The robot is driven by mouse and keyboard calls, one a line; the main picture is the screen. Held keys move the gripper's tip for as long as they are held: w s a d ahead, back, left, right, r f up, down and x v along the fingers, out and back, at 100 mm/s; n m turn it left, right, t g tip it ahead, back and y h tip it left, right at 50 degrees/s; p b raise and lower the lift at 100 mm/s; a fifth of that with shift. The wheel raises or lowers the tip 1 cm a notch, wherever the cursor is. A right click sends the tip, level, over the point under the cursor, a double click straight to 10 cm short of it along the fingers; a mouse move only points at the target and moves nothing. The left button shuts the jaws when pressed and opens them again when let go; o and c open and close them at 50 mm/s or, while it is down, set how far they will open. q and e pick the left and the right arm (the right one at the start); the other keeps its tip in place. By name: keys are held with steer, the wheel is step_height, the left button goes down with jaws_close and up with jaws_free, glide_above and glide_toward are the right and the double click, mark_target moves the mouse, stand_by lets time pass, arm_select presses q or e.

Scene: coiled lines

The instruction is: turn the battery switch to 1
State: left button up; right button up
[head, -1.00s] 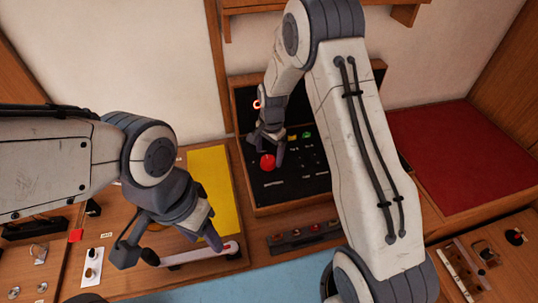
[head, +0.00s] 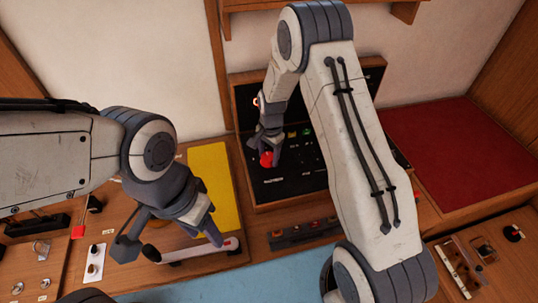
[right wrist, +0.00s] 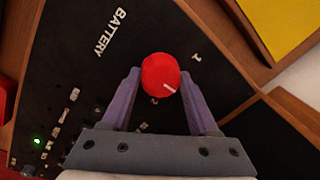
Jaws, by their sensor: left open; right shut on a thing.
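The battery switch is a round red knob (right wrist: 161,74) on a black panel, with the word BATTERY (right wrist: 110,33) beside it in the right wrist view. A white mark lies on the knob's lower right part. A "1" (right wrist: 196,57) is printed to its upper right and a "2" (right wrist: 152,101) to its lower left. My right gripper (right wrist: 160,84) is shut on the knob, one finger on each side. In the head view the knob (head: 266,159) is partly hidden by the right gripper (head: 268,156). My left gripper (head: 184,252) is open, low on the left.
The black panel (head: 300,180) sits in a wooden frame against the wall. A yellow sheet (head: 212,180) lies left of it and a red pad (head: 450,140) right of it. A dark strip with red switches (head: 305,233) lies in front.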

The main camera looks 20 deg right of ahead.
steer(key=shift+n, duration=0.4)
steer(key=n+b, duration=0.2)
steer(key=n, duration=0.2)
steer(key=shift+w+n, duration=0.1)
steer(key=shift+n, duration=0.2)
steer(key=n+b, duration=0.1)
steer(key=n, duration=0.2)
steer(key=shift+n, duration=0.3)
steer(key=shift+n+g+b, duration=0.3)
steer(key=shift+n+b, duration=0.2)
steer(key=shift+n, duration=0.9)
steer(key=shift+r, duration=0.1)
steer(key=o, duration=1.4)
steer(key=shift+c, duration=0.2)
